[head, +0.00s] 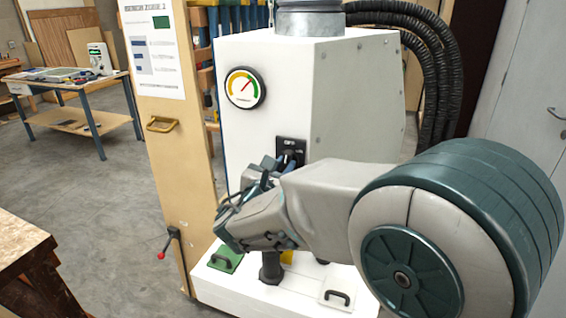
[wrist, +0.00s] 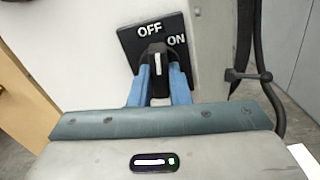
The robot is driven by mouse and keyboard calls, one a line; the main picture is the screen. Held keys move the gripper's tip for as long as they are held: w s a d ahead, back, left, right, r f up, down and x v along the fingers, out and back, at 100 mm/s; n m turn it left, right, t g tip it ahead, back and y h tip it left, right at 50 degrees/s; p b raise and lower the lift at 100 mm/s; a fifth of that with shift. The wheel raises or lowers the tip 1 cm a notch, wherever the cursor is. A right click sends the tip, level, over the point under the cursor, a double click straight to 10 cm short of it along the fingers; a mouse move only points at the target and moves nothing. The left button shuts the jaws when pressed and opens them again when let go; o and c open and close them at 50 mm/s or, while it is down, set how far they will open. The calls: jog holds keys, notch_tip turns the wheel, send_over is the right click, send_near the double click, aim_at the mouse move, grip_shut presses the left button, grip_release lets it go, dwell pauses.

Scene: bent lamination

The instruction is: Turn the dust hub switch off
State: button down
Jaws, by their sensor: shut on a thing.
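The dust hub switch shows in the wrist view as a black plate (wrist: 133,48) with white OFF and ON labels and a black knob (wrist: 155,62). The knob's white mark stands near upright in the picture and points toward OFF; ON is up to the right. My gripper (wrist: 158,88) has its blue fingers on both sides of the knob and is shut on it. In the head view the switch plate (head: 291,146) is on the front of the white hub (head: 340,90), and my gripper (head: 282,163) reaches it, hiding most of the knob.
A round gauge (head: 245,88) is on the hub, up and left of the switch. Black hoses (head: 435,60) run behind at right. A wooden panel (head: 180,170) stands at left.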

jog(key=shift+n+p, duration=0.35)
jog(key=shift+n, duration=0.55)
jog(key=c, duration=1.4)
grip_release()
jog(key=shift+o, duration=0.2)
jog(key=shift+s+a, duration=0.1)
jog(key=shift+s, duration=0.05)
jog(key=b+v, duration=0.1)
jog(key=v, duration=1.2)
jog(key=shift+s, duration=0.3)
